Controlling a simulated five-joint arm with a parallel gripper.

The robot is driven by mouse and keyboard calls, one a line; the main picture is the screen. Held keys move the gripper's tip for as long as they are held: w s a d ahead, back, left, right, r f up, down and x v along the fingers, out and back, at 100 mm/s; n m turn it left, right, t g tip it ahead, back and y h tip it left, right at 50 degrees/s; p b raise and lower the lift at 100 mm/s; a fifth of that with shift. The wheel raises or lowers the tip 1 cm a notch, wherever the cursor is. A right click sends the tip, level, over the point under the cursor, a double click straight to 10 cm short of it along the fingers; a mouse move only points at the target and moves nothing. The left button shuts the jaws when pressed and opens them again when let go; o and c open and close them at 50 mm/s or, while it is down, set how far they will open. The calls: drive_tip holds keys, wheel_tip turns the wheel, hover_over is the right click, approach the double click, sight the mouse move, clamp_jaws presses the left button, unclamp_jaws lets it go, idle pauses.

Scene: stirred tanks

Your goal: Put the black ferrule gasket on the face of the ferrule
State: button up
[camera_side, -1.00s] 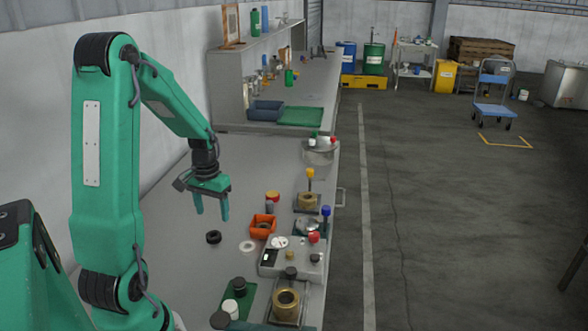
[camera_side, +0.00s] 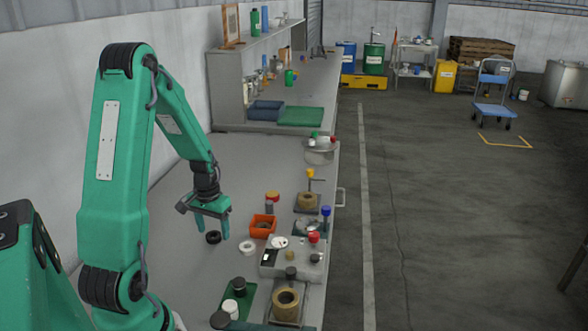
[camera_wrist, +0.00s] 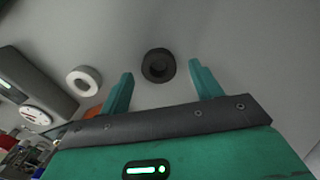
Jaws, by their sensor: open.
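The black ferrule gasket (camera_side: 213,238), a thick dark ring, lies flat on the grey bench. My gripper (camera_side: 212,229) is open and empty, pointing down just above it. In the wrist view the gasket (camera_wrist: 158,65) shows between the two green fingertips, slightly beyond them, and nothing is gripped. Brass round fittings with open tops stand at the front (camera_side: 286,299) and farther back (camera_side: 308,200). I cannot tell which thing is the ferrule.
A white ring (camera_side: 247,248) lies right of the gasket. An orange bin (camera_side: 262,227) and a grey instrument box (camera_side: 292,262) stand farther right. A green mat (camera_side: 247,290) with jars lies in front. The bench left of the gripper is clear.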

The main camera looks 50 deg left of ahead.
sight(214, 234)
drive_tip(key=shift+f, duration=0.5)
drive_tip(key=c, duration=1.1)
drive_tip(key=shift+r, duration=0.25)
drive_tip(key=shift+r, duration=0.85)
wheel_tip(214, 234, up, 2)
drive_tip(key=shift+r, duration=0.15)
drive_tip(key=w+d+r, duration=0.1)
drive_tip(key=d+r, duration=0.1)
drive_tip(key=d, duration=0.1)
drive_tip(key=d+r, duration=0.2)
drive_tip(key=d, duration=0.2)
drive_tip(key=w+d+r, duration=0.1)
drive_tip(key=d+r, duration=0.1)
drive_tip(key=d, duration=0.2)
drive_tip(key=shift+w+d+r, duration=0.2)
drive_tip(key=shift+w+r, duration=0.1)
drive_tip(key=shift+w, duration=0.05)
